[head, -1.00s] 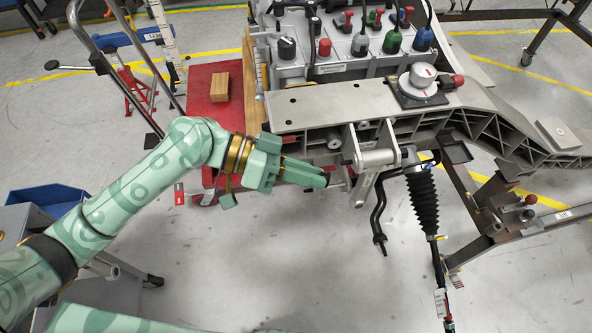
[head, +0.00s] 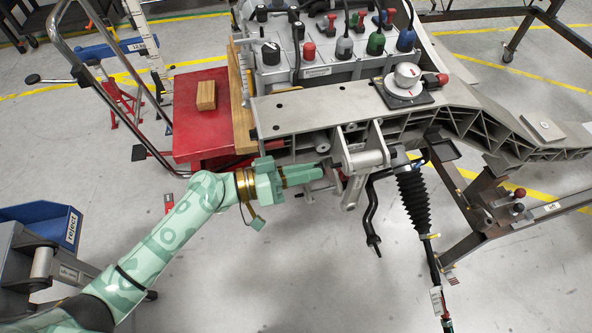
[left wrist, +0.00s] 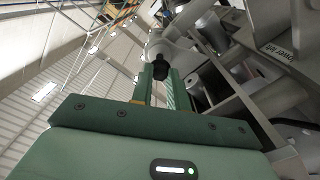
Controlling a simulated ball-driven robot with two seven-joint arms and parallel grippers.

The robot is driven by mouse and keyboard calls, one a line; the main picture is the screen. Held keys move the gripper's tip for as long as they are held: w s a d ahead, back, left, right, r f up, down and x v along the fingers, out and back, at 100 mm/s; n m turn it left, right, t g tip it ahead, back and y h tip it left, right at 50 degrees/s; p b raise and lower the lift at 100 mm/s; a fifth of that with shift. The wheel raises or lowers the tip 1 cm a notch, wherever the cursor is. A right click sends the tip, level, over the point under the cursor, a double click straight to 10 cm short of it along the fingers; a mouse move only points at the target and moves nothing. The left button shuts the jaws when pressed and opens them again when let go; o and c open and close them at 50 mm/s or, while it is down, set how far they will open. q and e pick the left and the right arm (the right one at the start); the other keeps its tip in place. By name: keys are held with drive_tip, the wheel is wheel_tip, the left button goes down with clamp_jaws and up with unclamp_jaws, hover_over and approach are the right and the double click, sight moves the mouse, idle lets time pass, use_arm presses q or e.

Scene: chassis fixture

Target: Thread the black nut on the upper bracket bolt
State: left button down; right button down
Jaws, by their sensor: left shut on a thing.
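My left gripper (head: 318,173) reaches in from the left, just below the front edge of the chassis beam. Its fingertips are close to the left side of the upper bracket (head: 365,160). In the left wrist view, the fingers (left wrist: 160,85) are shut on the black nut (left wrist: 160,70), which shows between their tips. The bracket's metal end (left wrist: 158,45) appears right behind the nut. I cannot tell whether the nut touches the bolt; the bolt itself is not clear. My right gripper is out of view.
The pale chassis beam (head: 320,106) lies just above my gripper. A black bellows strut (head: 412,195) and a bent black bar (head: 372,215) hang right of the bracket. A red bench (head: 195,125) stands left. The floor below the gripper is clear.

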use_arm(q)
drive_tip(key=shift+w+d, duration=0.1)
drive_tip(key=shift+d, duration=0.15)
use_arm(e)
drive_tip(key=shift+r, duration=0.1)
use_arm(q)
drive_tip(key=shift+d, duration=0.2)
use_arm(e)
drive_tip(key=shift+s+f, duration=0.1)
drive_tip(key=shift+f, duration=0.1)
use_arm(q)
drive_tip(key=shift+w+d+b, duration=0.15)
drive_tip(key=shift+d+b, duration=0.35)
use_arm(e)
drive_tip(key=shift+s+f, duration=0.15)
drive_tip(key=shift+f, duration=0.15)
use_arm(q)
drive_tip(key=shift+w+d+b, duration=0.15)
drive_tip(key=shift+d+b, duration=0.05)
drive_tip(key=shift+b, duration=0.15)
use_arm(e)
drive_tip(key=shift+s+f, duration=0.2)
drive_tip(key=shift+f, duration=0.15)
use_arm(q)
drive_tip(key=shift+d+b, duration=0.15)
drive_tip(key=shift+b, duration=0.15)
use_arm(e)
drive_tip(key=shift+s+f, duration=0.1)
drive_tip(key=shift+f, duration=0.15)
